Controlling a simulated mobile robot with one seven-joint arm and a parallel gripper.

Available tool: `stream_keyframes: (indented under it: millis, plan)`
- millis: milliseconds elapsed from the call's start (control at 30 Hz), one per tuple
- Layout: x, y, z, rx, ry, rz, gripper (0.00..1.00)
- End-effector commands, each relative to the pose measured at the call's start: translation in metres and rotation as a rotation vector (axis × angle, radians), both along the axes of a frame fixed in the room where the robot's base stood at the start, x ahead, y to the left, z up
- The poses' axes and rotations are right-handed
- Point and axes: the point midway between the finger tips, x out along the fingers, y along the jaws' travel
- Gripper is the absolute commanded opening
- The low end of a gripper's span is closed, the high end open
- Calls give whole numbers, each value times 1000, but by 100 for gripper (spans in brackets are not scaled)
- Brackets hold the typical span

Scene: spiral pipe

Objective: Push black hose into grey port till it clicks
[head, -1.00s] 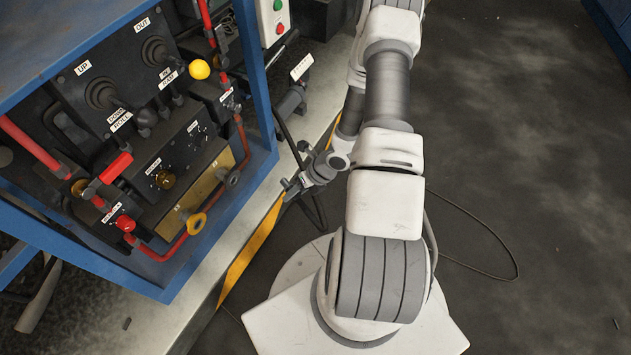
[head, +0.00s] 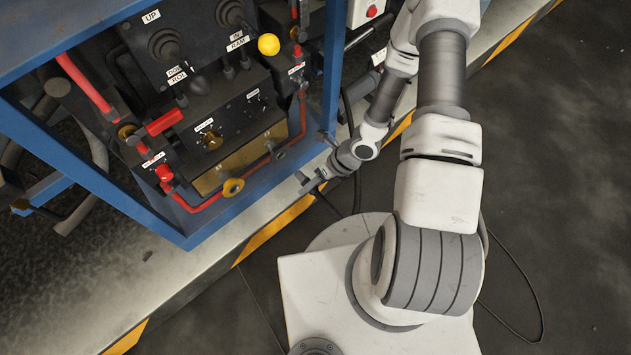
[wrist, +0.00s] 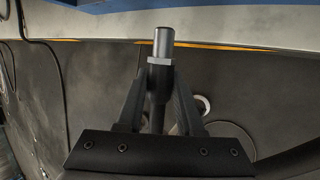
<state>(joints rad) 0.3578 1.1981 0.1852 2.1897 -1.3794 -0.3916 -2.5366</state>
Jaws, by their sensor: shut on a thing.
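My gripper (head: 312,182) is beside the lower right corner of the blue-framed machine in the head view. In the wrist view the two dark fingers of my gripper (wrist: 160,82) are closed around the black hose (wrist: 157,88). The hose end has a silver metal tip (wrist: 163,42) with a pale collar, pointing away from the wrist and free of any port. In the head view the held end is too small to tell apart from the fingers. I cannot make out a grey port for certain in either view.
A yellow floor stripe (head: 275,230) runs along the pale ledge. A thin cable (head: 515,265) lies on the open floor.

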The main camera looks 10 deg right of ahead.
Motion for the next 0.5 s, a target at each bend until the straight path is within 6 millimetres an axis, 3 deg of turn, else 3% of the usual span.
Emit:
stream_keyframes:
  millis: [300,500]
  plan:
    - [1,0,0,7,3,-1,0]
    - [14,8,2,7,2,1,0]
